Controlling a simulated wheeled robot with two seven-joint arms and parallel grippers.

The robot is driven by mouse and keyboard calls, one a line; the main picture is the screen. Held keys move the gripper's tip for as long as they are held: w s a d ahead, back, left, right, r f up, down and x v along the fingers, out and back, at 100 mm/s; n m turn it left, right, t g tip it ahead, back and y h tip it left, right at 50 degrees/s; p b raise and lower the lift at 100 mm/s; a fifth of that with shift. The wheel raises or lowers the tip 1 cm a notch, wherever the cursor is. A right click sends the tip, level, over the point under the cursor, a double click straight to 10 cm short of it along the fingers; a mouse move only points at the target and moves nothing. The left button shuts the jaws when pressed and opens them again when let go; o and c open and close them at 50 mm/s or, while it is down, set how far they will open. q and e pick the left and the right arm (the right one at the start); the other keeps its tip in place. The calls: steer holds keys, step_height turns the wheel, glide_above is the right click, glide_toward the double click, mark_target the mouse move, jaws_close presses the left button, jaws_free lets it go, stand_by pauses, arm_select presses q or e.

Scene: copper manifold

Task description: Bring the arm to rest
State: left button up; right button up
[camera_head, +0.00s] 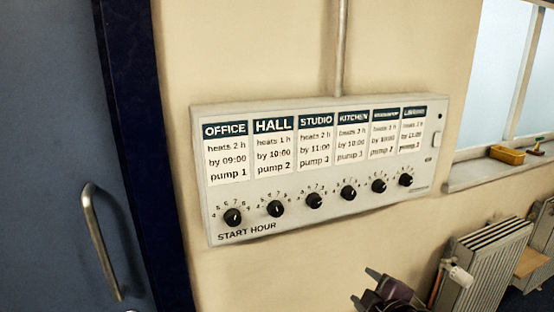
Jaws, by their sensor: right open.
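My right gripper (364,286) shows at the bottom edge, right of centre. Its two dark fingers are spread apart, with nothing seen between them. It is below a pale control panel (330,208) on the wall and apart from it in the picture. The panel has a row of cards headed OFFICE, HALL, STUDIO, KITCHEN and others too small to read surely. Under the cards is a row of black knobs, among them the OFFICE knob (233,217), over the words START HOUR. Most of my right arm is out of the picture. My left gripper is not in view.
A blue door (50,150) with a metal handle (100,240) is at the left. A radiator (488,262) with a valve (459,275) stands at the lower right. Above it, a window sill (480,177) holds a yellow item (510,156). A pipe (341,50) runs up from the panel.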

steer(key=s+a+f+m+g+h, duration=0.1)
steer(key=s+f+m+g, duration=0.5)
steer(key=s, duration=0.6)
steer(key=s+f+m+g, duration=0.45)
steer(key=s+f, duration=0.25)
steer(key=s, duration=0.5)
step_height(320, 180, down, 30)
steer(key=s, duration=0.2)
steer(key=s+d+f+g, duration=0.2)
steer(key=s+d+f, duration=0.1)
steer(key=s+f, duration=1.5)
steer(key=shift+s+d+f+h, duration=0.2)
steer(key=shift+s+f+h, duration=0.1)
steer(key=shift+s, duration=0.5)
